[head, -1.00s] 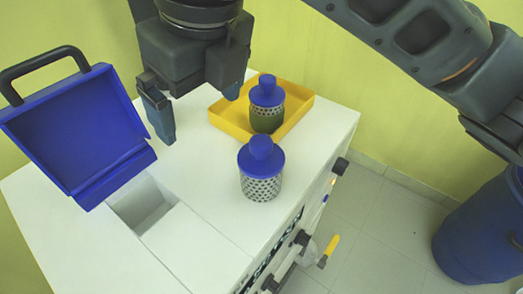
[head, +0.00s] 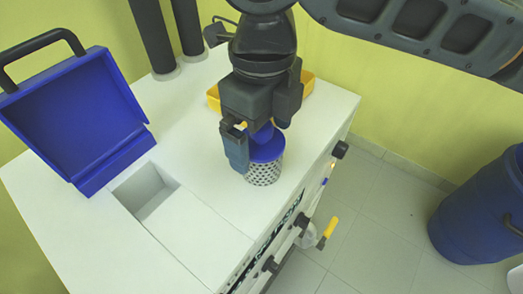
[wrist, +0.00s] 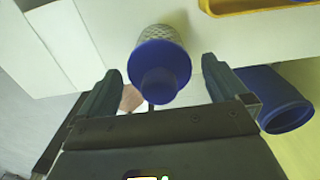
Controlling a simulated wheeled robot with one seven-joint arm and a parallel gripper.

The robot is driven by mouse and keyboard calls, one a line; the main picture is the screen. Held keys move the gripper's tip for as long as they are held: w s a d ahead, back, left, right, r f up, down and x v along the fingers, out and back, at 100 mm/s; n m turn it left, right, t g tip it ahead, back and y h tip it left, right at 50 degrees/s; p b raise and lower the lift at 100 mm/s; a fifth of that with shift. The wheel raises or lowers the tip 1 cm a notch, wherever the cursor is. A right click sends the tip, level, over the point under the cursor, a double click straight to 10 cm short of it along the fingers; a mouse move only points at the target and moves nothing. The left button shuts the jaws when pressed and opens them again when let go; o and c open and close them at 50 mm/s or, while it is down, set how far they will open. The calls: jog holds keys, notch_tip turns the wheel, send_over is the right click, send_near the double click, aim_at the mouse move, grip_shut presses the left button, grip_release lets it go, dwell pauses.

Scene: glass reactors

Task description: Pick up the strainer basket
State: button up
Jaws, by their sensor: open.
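The strainer basket (head: 264,174) is a pale perforated cylinder with a blue lid and a round blue knob. It stands upright on the white worktop. My gripper (head: 252,152) points down at the lid, with one finger in front of the knob's left side; the other finger is mostly hidden. In the wrist view, the blue knob of the strainer basket (wrist: 160,80) lies between the two spread fingers of my gripper (wrist: 162,82). I see a gap on both sides, and no grip on the knob.
The yellow tray (head: 306,86) is mostly hidden behind my arm, with no basket visible in it. An open blue hatch lid (head: 70,115) stands at the left beside a square opening (head: 147,190) in the worktop. A blue barrel (head: 485,215) stands on the floor at right.

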jog(key=shift+f, duration=0.15)
jog(key=c, duration=1.6)
